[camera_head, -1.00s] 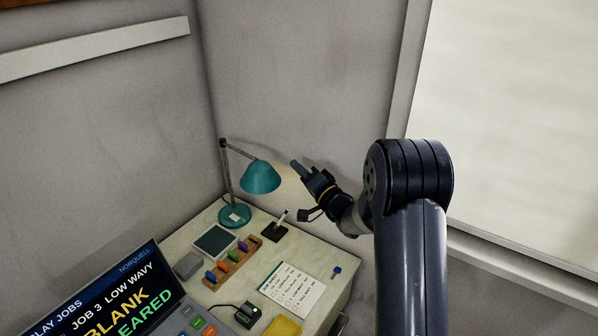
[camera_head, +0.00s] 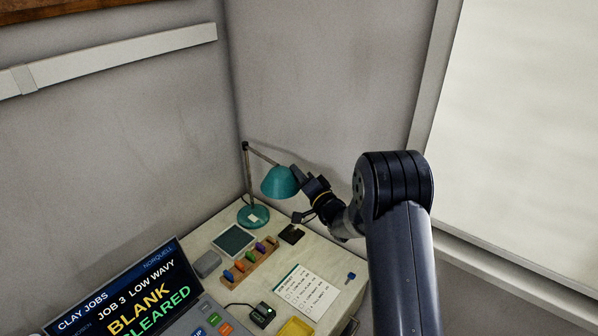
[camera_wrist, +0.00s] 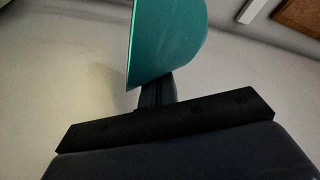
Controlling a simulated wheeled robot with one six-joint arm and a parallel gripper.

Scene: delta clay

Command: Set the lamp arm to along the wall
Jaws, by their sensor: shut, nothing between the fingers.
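A desk lamp with a round teal base (camera_head: 253,215), an upright grey post and a teal shade (camera_head: 280,182) stands at the back corner of the desk. Its thin arm (camera_head: 262,154) runs from the top of the post rightward to the shade. My gripper (camera_head: 297,172) is shut and empty, its tip at the right side of the shade. In the wrist view the shade (camera_wrist: 168,40) is right at my fingers (camera_wrist: 156,92) and covers their tips. I cannot tell for sure whether they touch it.
Below the lamp on the desk are a dark pad (camera_head: 233,240), a rack of coloured pegs (camera_head: 250,262), a small black stand (camera_head: 291,234) and a paper list (camera_head: 306,290). A screen (camera_head: 130,295) is at front left. Grey walls meet behind the lamp.

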